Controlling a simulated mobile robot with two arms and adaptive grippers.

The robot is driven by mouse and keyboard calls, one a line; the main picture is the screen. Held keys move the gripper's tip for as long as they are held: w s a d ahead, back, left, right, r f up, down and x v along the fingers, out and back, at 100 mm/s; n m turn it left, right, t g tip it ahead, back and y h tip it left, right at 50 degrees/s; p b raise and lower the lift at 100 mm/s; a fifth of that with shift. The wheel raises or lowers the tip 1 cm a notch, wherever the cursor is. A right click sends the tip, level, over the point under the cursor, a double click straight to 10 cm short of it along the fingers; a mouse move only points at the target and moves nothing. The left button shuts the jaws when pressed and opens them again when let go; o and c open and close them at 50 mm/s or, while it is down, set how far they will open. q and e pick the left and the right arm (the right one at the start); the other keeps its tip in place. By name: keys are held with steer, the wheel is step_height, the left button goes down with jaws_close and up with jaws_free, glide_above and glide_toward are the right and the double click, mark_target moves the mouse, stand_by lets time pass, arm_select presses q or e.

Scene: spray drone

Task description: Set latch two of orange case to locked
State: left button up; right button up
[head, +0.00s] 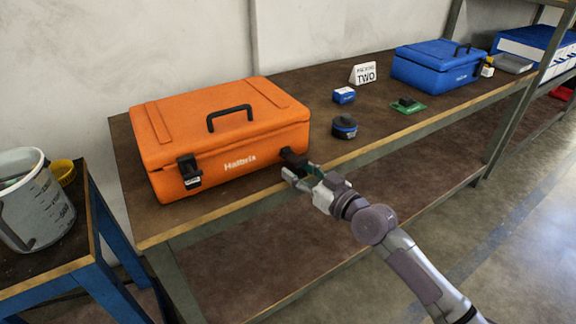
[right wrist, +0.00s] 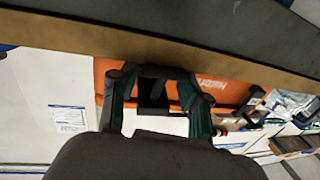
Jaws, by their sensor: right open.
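The closed orange case (head: 222,130) sits on the workbench with its handle up. Its left front latch (head: 189,170) is black and shows a small pale label. Its right front latch (head: 293,160) is black and partly hidden by my right gripper (head: 301,173). I see no number on either latch. In the right wrist view, my open gripper (right wrist: 160,82) has its fingers on either side of a black latch (right wrist: 152,92) on the orange case front (right wrist: 220,88). Whether they touch it, and whether the latch is locked, I cannot tell. My left gripper is out of view.
A bucket (head: 35,205) stands on a blue-framed stand at left.

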jaws_close()
stand_by(0.4)
stand_by(0.9)
